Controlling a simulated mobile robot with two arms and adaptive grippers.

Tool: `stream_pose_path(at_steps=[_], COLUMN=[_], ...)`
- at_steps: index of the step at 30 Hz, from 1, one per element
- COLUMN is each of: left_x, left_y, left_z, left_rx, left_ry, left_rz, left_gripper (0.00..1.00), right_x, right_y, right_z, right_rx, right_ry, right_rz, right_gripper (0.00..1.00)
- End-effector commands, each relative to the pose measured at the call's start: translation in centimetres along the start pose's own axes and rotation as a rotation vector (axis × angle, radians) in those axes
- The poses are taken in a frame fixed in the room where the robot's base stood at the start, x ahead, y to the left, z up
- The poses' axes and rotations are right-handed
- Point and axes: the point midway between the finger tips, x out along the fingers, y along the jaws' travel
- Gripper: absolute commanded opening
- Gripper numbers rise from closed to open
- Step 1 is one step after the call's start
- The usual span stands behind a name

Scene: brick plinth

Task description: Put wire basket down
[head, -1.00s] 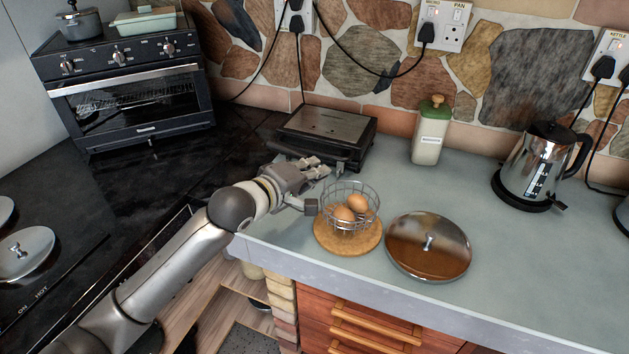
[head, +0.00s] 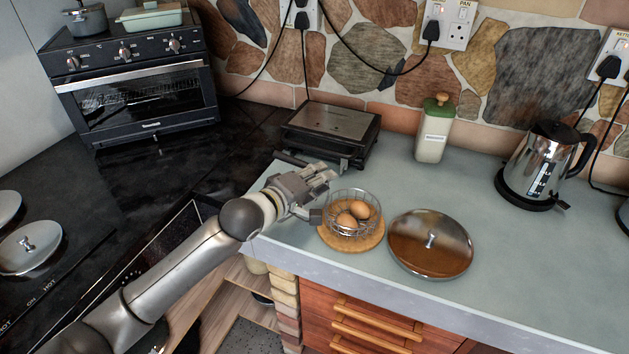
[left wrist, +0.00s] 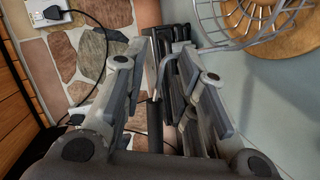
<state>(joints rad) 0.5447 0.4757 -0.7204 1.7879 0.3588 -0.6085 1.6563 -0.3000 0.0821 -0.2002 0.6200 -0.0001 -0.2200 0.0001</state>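The wire basket (head: 371,228) holds brown eggs and sits low over a round wooden board (head: 341,243) on the grey counter. It looks upright and seems to touch the board, though I cannot be sure. My left gripper (head: 320,194) is at the basket's left side. Part of the basket (left wrist: 240,25) shows at the upper right there. My right gripper is not in view.
A round metal lid (head: 431,255) lies close to the right of the board. A dark grill (head: 330,130) stands behind my gripper, with a green-lidded jar (head: 432,140) and kettle (head: 540,165) farther right. The counter's front edge is near.

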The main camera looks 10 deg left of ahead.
Motion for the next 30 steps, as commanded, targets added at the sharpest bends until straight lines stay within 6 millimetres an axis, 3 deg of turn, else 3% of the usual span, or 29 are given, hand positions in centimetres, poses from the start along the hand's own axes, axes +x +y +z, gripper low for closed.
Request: stream_pose_path(at_steps=[8,21,30], left_x=[-2.4,-9.8,-11.9], left_y=[-0.2,-0.2,0.0], left_z=[0.0,0.0,0.0], left_rx=[-0.001,0.0,0.0], left_ry=[0.0,0.0,0.0], left_rz=[0.0,-0.001,0.0], left_gripper=[0.27,0.27,0.27], right_x=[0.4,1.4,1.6], right_y=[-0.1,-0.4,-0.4], right_z=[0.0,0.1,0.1], right_rx=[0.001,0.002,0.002], right_ry=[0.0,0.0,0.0], right_rz=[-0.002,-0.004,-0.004], right_gripper=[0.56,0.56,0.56])
